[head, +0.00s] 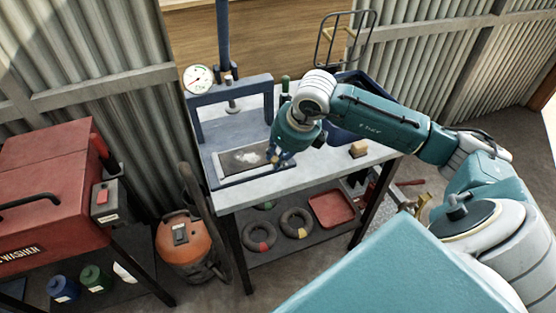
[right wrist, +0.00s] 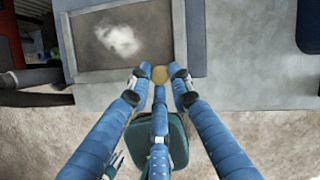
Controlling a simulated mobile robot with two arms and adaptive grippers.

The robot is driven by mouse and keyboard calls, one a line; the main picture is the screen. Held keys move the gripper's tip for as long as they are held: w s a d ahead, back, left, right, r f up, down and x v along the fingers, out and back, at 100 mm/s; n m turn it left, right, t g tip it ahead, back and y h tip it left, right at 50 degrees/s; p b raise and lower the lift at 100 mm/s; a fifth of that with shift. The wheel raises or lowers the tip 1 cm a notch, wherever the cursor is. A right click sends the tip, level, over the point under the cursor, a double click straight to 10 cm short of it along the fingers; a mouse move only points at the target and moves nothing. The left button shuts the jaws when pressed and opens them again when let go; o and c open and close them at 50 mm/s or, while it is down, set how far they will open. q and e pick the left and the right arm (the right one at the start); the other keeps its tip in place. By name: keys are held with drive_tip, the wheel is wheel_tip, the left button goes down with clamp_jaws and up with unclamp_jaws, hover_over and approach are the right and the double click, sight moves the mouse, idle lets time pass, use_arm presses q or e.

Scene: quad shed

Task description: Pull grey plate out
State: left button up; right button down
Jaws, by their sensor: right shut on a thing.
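The grey plate (head: 240,162) lies flat in the blue press (head: 236,92) on the bench. It has a dark face with a white powdery patch and a paler rim. In the right wrist view the plate (right wrist: 95,55) fills the upper left, with a round yellowish knob (right wrist: 159,74) at its front edge. My right gripper (head: 276,160) is at the plate's front right. In the right wrist view its blue fingers (right wrist: 158,76) are closed around the knob.
The grey bench top (head: 240,196) has a free strip in front of the press. A small wooden block (head: 358,149) sits at the right. Rings and a red tray (head: 333,209) lie on the lower shelf. An orange vacuum (head: 188,243) and red washer (head: 45,190) stand left.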

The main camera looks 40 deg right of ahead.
drive_tip(key=c, duration=1.6)
unclamp_jaws()
drive_tip(key=shift+w, duration=0.2)
drive_tip(key=shift+r, duration=0.15)
use_arm(q)
drive_tip(key=shift+t, duration=0.3)
drive_tip(key=w, duration=0.4)
drive_tip(key=shift+w+d+r, duration=0.15)
drive_tip(key=shift+w+d, duration=0.1)
drive_tip(key=shift+d, duration=0.1)
use_arm(e)
drive_tip(key=v, duration=1.1)
drive_tip(key=shift+s+d+r, duration=0.1)
drive_tip(key=shift+s+r, duration=0.1)
drive_tip(key=shift+r, duration=0.1)
